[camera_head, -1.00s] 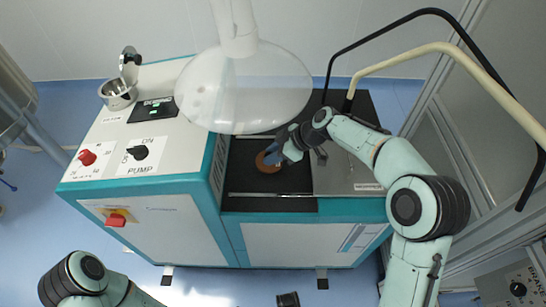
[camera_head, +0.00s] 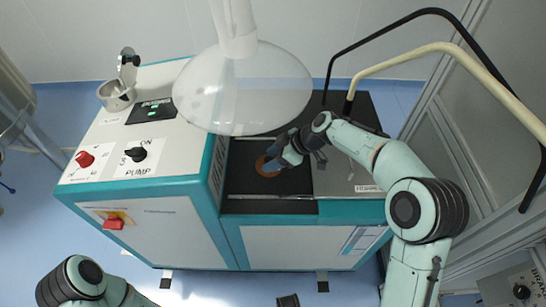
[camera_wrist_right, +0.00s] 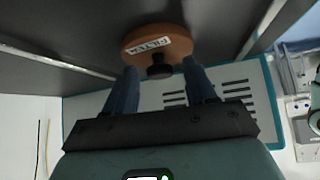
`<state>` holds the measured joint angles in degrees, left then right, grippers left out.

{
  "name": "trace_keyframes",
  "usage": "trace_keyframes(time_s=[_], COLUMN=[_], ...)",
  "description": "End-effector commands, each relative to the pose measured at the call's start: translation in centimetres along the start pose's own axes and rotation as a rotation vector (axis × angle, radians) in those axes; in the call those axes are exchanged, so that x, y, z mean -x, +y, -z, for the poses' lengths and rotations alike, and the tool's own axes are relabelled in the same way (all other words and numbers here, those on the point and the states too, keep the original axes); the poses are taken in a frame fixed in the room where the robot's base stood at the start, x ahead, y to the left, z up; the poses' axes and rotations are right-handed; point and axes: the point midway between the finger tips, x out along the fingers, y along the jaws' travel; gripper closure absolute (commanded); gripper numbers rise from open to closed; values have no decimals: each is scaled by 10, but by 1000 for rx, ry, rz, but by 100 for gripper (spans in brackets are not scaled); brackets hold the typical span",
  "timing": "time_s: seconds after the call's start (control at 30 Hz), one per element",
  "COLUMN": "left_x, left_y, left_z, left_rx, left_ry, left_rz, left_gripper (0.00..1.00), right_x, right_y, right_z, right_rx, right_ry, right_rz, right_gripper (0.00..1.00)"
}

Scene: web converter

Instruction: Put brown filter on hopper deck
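My right gripper (camera_head: 276,160) is over the filter. In the right wrist view, its two blue fingers (camera_wrist_right: 161,85) are spread apart, with the knob between and just beyond them; no grip shows.
A translucent hood (camera_head: 243,90) hangs above the machine and hides part of it. A dark display (camera_head: 152,110), PUMP switch (camera_head: 136,154) and red knob (camera_head: 84,159) occupy the deck. Black and cream tubes (camera_head: 432,47) arch at the right. The deck's middle is clear.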

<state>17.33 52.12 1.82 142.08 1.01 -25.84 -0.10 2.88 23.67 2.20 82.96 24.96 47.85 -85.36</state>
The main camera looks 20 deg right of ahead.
Motion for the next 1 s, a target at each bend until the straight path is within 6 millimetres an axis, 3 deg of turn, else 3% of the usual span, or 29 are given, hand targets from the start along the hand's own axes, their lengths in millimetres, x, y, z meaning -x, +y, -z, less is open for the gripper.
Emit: trace_keyframes(time_s=[0.2, 0.7, 1.0], left_x=[7, 12, 13], left_y=[3, 3, 3], left_z=[-9, -13, -14], left_rx=[-2, -1, -1], left_ry=[-23, -36, -38], left_rz=[-1, 1, 2], left_gripper=[61, 61, 61], right_x=[5, 106, 123], right_y=[0, 1, 0], right_z=[4, 3, 3], right_rx=[0, 0, 0], right_ry=[0, 0, 0], right_rz=[0, -4, 1], right_gripper=[44, 44, 44])
